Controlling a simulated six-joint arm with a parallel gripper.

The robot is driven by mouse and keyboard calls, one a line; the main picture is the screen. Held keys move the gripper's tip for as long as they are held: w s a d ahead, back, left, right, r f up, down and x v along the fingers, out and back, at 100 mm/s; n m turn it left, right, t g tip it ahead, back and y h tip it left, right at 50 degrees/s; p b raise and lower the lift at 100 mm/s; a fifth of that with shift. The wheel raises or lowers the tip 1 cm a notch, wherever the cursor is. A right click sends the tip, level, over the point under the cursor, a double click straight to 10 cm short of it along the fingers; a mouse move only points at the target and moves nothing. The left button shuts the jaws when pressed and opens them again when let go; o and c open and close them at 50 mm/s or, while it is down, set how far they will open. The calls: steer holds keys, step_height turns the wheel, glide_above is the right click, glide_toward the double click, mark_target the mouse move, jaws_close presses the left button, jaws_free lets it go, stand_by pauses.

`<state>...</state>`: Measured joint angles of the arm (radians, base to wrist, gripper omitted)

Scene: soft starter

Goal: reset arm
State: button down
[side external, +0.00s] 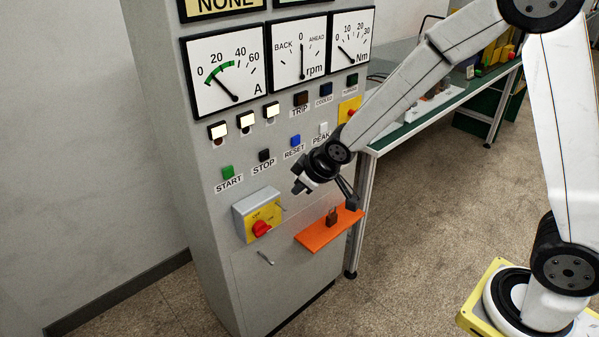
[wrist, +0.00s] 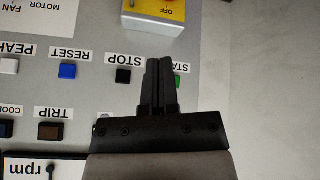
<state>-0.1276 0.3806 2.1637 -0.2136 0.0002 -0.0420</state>
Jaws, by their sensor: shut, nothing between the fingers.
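My gripper (side external: 299,187) hangs in front of the control cabinet (side external: 215,270), to the right of the STOP button (side external: 264,155) and below the RESET button (side external: 295,141) in the side external view. In the wrist view its two black fingers (wrist: 160,63) are together with nothing between them. They overlap the green START button, partly hiding it and its label. The black STOP button (wrist: 123,76) and blue RESET button (wrist: 67,71) show clear to their left. No contact with the panel is visible. My arm reaches in from the upper right.
A yellow switch box with a red knob (side external: 261,228) protrudes below the START button. An orange shelf (side external: 316,236) with a small brown block (side external: 332,216) juts out below my gripper. A dark slanted shape stands near its right end. A green-topped bench (side external: 400,131) stands behind.

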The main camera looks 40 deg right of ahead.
steer(key=s+d+m+g, duration=0.2)
steer(key=s+d, duration=0.1)
steer(key=s, duration=0.5)
steer(key=s+d+m+g, duration=0.2)
steer(key=s+d, duration=0.1)
steer(key=s, duration=0.6)
steer(key=shift+s+r+h, duration=0.2)
steer(key=shift+s+h, duration=0.1)
steer(key=shift+h, duration=0.1)
